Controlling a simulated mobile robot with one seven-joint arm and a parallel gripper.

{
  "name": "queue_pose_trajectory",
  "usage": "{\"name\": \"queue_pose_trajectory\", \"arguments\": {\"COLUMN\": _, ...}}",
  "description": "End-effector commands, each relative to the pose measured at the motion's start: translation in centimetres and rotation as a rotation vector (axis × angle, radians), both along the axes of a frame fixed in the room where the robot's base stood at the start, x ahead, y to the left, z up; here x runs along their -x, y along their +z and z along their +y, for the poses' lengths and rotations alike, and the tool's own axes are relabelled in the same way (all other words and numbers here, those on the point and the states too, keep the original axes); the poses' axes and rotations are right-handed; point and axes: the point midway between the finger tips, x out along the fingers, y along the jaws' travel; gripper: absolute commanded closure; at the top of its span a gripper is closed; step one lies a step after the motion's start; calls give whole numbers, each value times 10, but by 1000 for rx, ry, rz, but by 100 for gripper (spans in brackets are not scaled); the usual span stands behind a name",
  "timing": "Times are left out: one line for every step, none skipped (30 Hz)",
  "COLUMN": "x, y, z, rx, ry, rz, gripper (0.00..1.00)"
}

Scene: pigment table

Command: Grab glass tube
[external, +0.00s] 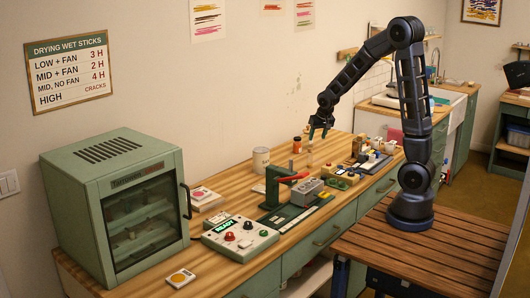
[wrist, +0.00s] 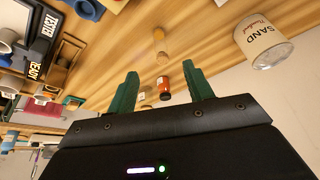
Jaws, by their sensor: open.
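What looks like the glass tube, clear with a cork-coloured top, stands on the wooden table just below my gripper (external: 320,130) in the external view. In the wrist view its cork-like end (wrist: 162,57) and a yellowish lower part (wrist: 159,34) show; the clear wall between is hard to make out. My gripper's green fingers (wrist: 161,78) are spread with nothing held. The tube appears ahead of them, roughly centred and apart from both. An orange jar with a dark cap (wrist: 163,82) appears between the fingers in the picture; its depth is unclear.
A SAND can (wrist: 262,40) stands to the right in the wrist view, and left of my gripper in the external view (external: 261,160). A green press (external: 278,185), a control box (external: 240,238) and a drying cabinet (external: 115,205) occupy the table's nearer part.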

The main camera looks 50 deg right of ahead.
Motion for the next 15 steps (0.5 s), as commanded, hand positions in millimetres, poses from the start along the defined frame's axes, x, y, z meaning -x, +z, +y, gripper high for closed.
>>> {"name": "queue_pose_trajectory", "arguments": {"x": -6, "y": -11, "z": -4, "rx": 7, "ry": -12, "rz": 5, "gripper": 49}}
{"name": "queue_pose_trajectory", "arguments": {"x": -10, "y": -15, "z": -6, "rx": 10, "ry": -17, "rz": 4, "gripper": 49}}
{"name": "queue_pose_trajectory", "arguments": {"x": -14, "y": -20, "z": -8, "rx": 13, "ry": -25, "rz": 3, "gripper": 49}}
{"name": "queue_pose_trajectory", "arguments": {"x": -17, "y": -23, "z": -9, "rx": 15, "ry": -30, "rz": 1, "gripper": 49}}
{"name": "queue_pose_trajectory", "arguments": {"x": -19, "y": -26, "z": -10, "rx": 18, "ry": -33, "rz": 0, "gripper": 49}}
{"name": "queue_pose_trajectory", "arguments": {"x": -21, "y": -30, "z": -12, "rx": 20, "ry": -37, "rz": 0, "gripper": 49}}
{"name": "queue_pose_trajectory", "arguments": {"x": -23, "y": -31, "z": -13, "rx": 22, "ry": -40, "rz": -1, "gripper": 49}}
{"name": "queue_pose_trajectory", "arguments": {"x": -24, "y": -33, "z": -14, "rx": 22, "ry": -42, "rz": -1, "gripper": 49}}
{"name": "queue_pose_trajectory", "arguments": {"x": -25, "y": -35, "z": -15, "rx": 23, "ry": -45, "rz": -1, "gripper": 49}}
{"name": "queue_pose_trajectory", "arguments": {"x": -26, "y": -37, "z": -15, "rx": 24, "ry": -46, "rz": -1, "gripper": 49}}
{"name": "queue_pose_trajectory", "arguments": {"x": -26, "y": -39, "z": -16, "rx": 24, "ry": -47, "rz": -2, "gripper": 49}}
{"name": "queue_pose_trajectory", "arguments": {"x": -28, "y": -42, "z": -16, "rx": 25, "ry": -47, "rz": -1, "gripper": 49}}
{"name": "queue_pose_trajectory", "arguments": {"x": -28, "y": -44, "z": -17, "rx": 25, "ry": -47, "rz": -1, "gripper": 49}}
{"name": "queue_pose_trajectory", "arguments": {"x": -29, "y": -47, "z": -18, "rx": 24, "ry": -47, "rz": 0, "gripper": 49}}
{"name": "queue_pose_trajectory", "arguments": {"x": -31, "y": -52, "z": -19, "rx": 25, "ry": -48, "rz": 1, "gripper": 49}}
